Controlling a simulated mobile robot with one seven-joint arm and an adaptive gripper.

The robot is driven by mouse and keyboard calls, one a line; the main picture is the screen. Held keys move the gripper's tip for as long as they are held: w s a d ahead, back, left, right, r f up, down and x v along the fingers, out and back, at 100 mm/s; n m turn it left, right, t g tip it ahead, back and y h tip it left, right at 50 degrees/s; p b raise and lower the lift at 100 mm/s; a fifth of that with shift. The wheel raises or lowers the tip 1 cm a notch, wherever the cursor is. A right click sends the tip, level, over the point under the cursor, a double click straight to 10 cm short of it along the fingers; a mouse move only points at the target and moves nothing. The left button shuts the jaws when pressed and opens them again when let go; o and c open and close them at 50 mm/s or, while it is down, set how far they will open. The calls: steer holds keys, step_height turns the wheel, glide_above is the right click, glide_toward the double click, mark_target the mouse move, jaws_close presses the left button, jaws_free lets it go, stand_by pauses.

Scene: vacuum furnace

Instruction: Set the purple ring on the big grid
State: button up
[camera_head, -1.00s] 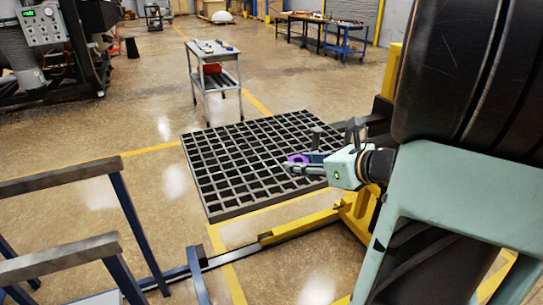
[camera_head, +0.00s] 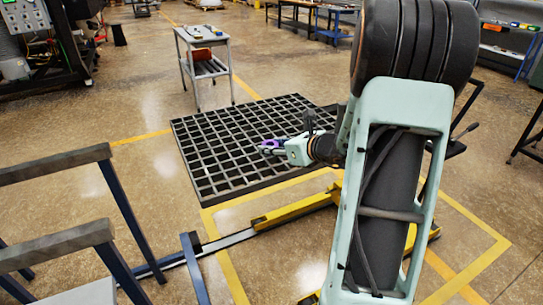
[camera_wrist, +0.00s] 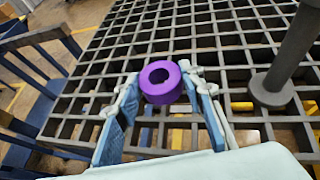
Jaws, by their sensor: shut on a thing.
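The purple ring (camera_wrist: 161,83) is between the fingertips of my gripper (camera_wrist: 163,90) in the wrist view, with the finger pads against its two sides. In the head view the ring (camera_head: 270,144) shows small at the tip of my gripper (camera_head: 272,148). The big grid (camera_head: 222,180) is a dark square lattice low over the floor. My gripper is above the grid's right part, and the grid (camera_wrist: 110,58) fills much of the wrist view below the ring. I cannot tell the exact gap between ring and grid.
A grey post with a round foot (camera_wrist: 272,90) stands on the grid to the right of the ring. Blue-legged grey rails (camera_head: 60,166) stand at the left. A yellow beam (camera_head: 290,212) lies in front of the grid. A small cart (camera_head: 204,62) stands behind it.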

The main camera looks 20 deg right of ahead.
mark_target(272, 163)
steer(key=shift+w+f, duration=0.2)
steer(key=shift+f, duration=0.05)
steer(key=shift+w+f, duration=0.1)
steer(key=shift+f, duration=1.45)
steer(key=shift+f+b, duration=0.15)
steer(key=shift+b, duration=0.2)
steer(key=shift+f, duration=0.15)
steer(key=o, duration=1.4)
steer(key=shift+r, duration=0.2)
steer(key=shift+d+r, duration=0.1)
steer(key=shift+r, duration=0.1)
steer(key=v, duration=1.2)
steer(key=shift+f, duration=0.15)
